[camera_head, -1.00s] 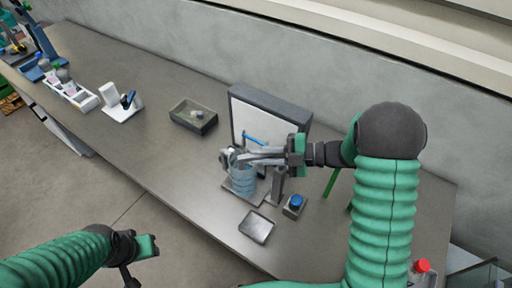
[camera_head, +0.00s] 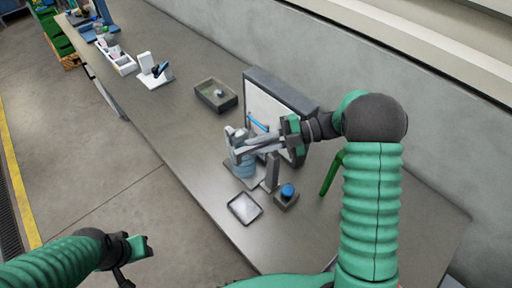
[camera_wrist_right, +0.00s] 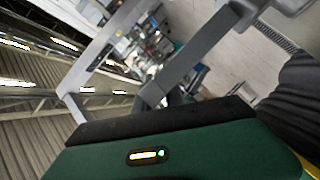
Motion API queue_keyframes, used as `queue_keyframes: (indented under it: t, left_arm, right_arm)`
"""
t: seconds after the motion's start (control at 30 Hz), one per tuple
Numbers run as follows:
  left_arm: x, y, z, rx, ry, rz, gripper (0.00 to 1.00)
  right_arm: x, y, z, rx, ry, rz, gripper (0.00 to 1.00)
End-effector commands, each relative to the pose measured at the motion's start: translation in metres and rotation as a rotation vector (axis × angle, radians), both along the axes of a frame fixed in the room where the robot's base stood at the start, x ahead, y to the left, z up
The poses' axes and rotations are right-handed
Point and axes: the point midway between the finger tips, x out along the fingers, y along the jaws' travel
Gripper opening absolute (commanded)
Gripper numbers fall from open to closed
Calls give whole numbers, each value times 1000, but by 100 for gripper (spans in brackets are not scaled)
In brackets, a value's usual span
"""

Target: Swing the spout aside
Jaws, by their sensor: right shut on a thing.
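The reel labeller (camera_head: 290,104) stands on the bench with a dark frame and a pale front panel. A short blue bar (camera_head: 257,123) shows before the panel. A translucent blue cylinder (camera_head: 243,166) stands on the labeller's grey plate. My right gripper (camera_head: 240,143) reaches in from the right, its long grey fingers just above the cylinder. It is shut on a small grey piece (camera_head: 234,133), which looks like the spout; the fingers partly hide it. The right wrist view shows the grey fingers but no clear spout. My left gripper (camera_head: 140,247) hangs over the floor, away from the bench; its jaws are unclear.
A blue-topped button box (camera_head: 286,195) and a flat grey tray (camera_head: 244,208) lie just in front of the labeller. A shallow bin (camera_head: 216,95) stands behind to the left. A grey post (camera_head: 272,172) rises close to my right fingers.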

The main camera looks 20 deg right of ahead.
Motion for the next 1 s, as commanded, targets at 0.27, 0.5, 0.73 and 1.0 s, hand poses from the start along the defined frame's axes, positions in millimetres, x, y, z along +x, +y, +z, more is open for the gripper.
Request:
queue_keyframes:
  t: [0.27,0.5,0.73,1.0]
  left_arm:
    - [0,0,-1,0,0,0,36]
    - [0,0,-1,0,0,0,36]
    - [0,0,0,0,0,0,36]
    - [0,0,-8,0,0,0,36]
  right_arm:
    - [-1,-1,-5,-7,10,0,0]
    - [-1,-1,-3,-4,6,1,34]
    - [-1,0,-1,-2,3,1,36]
    - [-5,-25,1,-3,-1,-3,36]
